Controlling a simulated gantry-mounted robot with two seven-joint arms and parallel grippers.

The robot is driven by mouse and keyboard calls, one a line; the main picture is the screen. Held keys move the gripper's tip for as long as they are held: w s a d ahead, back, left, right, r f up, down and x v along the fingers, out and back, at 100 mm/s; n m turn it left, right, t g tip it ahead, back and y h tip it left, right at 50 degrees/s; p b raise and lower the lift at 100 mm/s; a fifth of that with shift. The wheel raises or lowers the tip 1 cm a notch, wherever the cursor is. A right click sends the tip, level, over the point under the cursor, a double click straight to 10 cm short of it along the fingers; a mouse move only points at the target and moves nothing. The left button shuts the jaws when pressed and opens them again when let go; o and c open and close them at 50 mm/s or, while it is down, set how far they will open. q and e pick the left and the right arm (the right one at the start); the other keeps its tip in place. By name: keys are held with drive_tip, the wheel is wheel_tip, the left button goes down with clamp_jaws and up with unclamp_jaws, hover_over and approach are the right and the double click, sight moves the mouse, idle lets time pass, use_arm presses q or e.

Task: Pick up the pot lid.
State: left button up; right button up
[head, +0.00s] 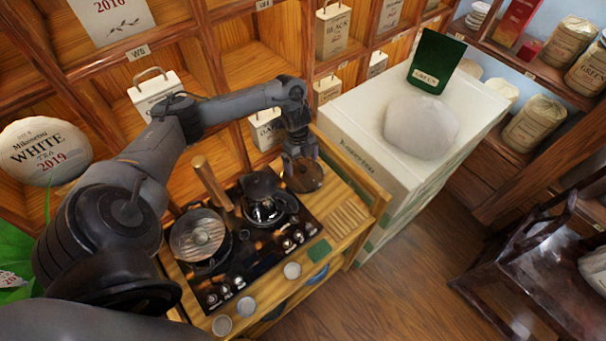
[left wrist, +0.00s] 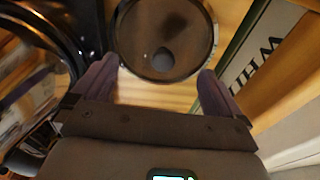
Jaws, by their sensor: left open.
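The pot lid (head: 305,180) is a round brown disc lying on the wooden counter to the right of the stove in the head view. In the left wrist view the lid (left wrist: 165,35) looks like dark glass with a thin metal rim and a dark round knob. My left gripper (head: 302,160) is right above the lid, pointing down. In the left wrist view its fingers (left wrist: 158,70) are spread, one on each side of the lid's near part, with nothing held. I cannot tell how high the fingertips are over the counter. My right gripper is out of view.
A black glass kettle (head: 265,208) stands on the stove (head: 250,262) close to the left of the lid. A pan (head: 201,240) sits further left. A tall white box (head: 370,160) carrying a pale round cake (head: 421,127) stands to the right. Wooden shelves rise behind.

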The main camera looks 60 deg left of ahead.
sight(303, 167)
use_arm(q)
drive_tip(key=shift+w+d+f, duration=0.1)
drive_tip(key=shift+f, duration=1)
drive_tip(key=shift+w+d+f, duration=0.1)
drive_tip(key=shift+f, duration=0.95)
drive_tip(key=shift+c, duration=0.5)
clamp_jaws()
